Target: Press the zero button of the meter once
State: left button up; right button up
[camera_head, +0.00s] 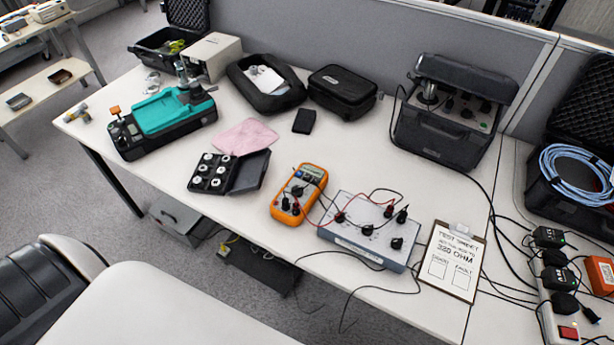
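An orange handheld meter (277,205) lies on the white table near its front edge, right of centre. Its small grey display (313,171) is at its upper end. Dark plugs and a dial cover much of its lower face, and red and black leads run from it toward a grey box (345,235) at its right. The meter's buttons are too small to tell apart, so I cannot pick out a zero button. Neither of my grippers shows in the head view, and nothing of mine touches the meter.
A clipboard (437,285) lies right of the grey box. A flat black case (250,172) with white round pieces and a pink cloth (246,137) lie left of the meter. A teal machine (172,106) and black cases stand farther back. Loose cables hang over the front edge.

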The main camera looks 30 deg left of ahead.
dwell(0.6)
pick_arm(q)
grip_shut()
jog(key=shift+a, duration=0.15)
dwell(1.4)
